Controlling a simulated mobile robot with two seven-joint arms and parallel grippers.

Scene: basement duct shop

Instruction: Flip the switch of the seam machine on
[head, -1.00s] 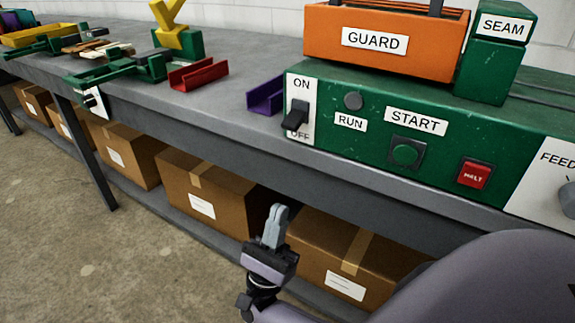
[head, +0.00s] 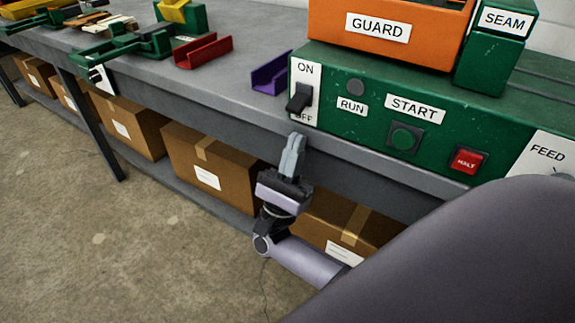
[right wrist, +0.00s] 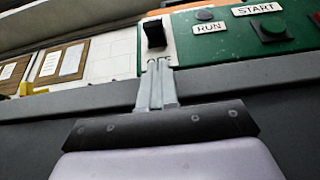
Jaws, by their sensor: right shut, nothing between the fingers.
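The green seam machine (head: 345,110) stands on the bench at the right, with a SEAM label on top. Its black switch lever (head: 300,97) sits on a white ON/OFF plate (head: 307,74) at the left end of the front, tilted down toward OFF. The lever also shows in the right wrist view (right wrist: 154,33). My right gripper (head: 296,138) is shut and empty, pointing up just below the switch, apart from the lever. In the right wrist view its fingertips (right wrist: 158,62) are at the plate's lower edge. My left gripper is not in view.
A START button (head: 404,138), red HALT button (head: 468,161) and FEED panel (head: 541,160) are on the machine's front. An orange guard (head: 345,50) sits on top. A purple channel (head: 271,74) lies left of the switch. Boxes (head: 215,172) fill the lower shelf.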

